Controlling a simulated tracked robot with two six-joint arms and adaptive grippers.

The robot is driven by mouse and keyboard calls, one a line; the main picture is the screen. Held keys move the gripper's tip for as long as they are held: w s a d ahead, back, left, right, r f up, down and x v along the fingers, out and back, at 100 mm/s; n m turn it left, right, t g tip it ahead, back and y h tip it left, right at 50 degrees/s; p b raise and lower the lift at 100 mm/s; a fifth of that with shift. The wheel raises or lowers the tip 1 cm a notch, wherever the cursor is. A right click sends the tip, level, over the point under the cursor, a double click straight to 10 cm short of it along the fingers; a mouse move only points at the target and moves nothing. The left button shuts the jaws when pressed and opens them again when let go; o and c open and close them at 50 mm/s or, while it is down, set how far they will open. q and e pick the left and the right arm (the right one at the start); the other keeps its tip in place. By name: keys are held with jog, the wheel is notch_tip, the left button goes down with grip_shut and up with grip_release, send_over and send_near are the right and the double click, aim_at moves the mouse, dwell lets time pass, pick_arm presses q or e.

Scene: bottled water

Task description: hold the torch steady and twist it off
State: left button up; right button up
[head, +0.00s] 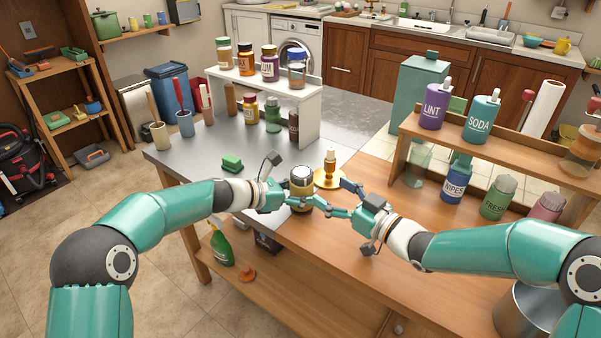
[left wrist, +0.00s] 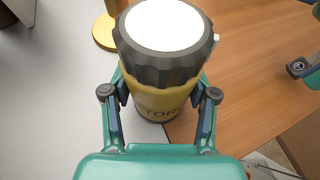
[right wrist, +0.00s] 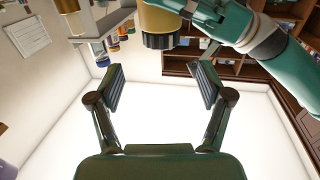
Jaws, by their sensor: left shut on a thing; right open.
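The torch (head: 301,188) stands upright near the seam between the grey and wooden tabletops. In the left wrist view the torch (left wrist: 165,50) shows a yellow body with partly hidden lettering, a dark ridged head and a white lens on top. My left gripper (head: 298,202) is shut around the yellow body, below the head; its fingers (left wrist: 160,98) press on both sides. My right gripper (head: 340,198) is open and empty, just right of the torch. In the right wrist view the torch (right wrist: 158,25) lies beyond and above the spread fingers (right wrist: 160,88).
A brass candlestick (head: 329,172) stands close behind the torch. A green sponge (head: 232,163) lies on the grey top to the left. A white shelf (head: 300,108) with jars is behind, and a wooden shelf (head: 400,160) with bottles is at right. The front wooden tabletop is clear.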

aim_at(310, 178)
jog(key=x, duration=1)
jog(key=shift+a, duration=0.1)
jog(key=c, duration=1.2)
